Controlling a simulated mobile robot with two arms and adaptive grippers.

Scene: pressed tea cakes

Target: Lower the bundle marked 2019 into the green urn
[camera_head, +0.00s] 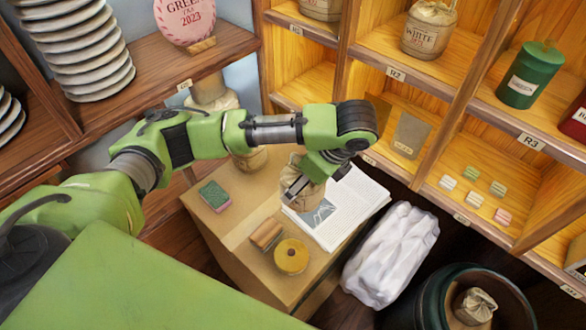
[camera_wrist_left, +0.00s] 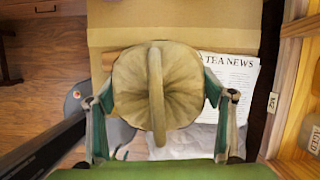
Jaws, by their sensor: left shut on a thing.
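My left gripper (camera_head: 312,182) is shut on a tan cloth-wrapped bundle (camera_head: 311,198) and holds it over the cardboard box, near the newspaper. In the left wrist view the bundle (camera_wrist_left: 130,92) shows from above, with its gathered top and upright stem between the two fingers. No mark on it is readable. A dark green urn (camera_head: 432,298) stands open at the bottom right, low beside the shelves. Another tied tan bundle (camera_head: 474,306) is inside it. The held bundle is well left of and apart from the urn. My right gripper is not in view.
The cardboard box (camera_head: 225,232) bears a sponge (camera_head: 214,196), a newspaper (camera_head: 352,205) and a round yellow item (camera_head: 291,256). A white wrapped bale (camera_head: 392,255) stands between box and urn. Wooden shelves (camera_head: 440,85) rise at right, with a green canister (camera_head: 530,76).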

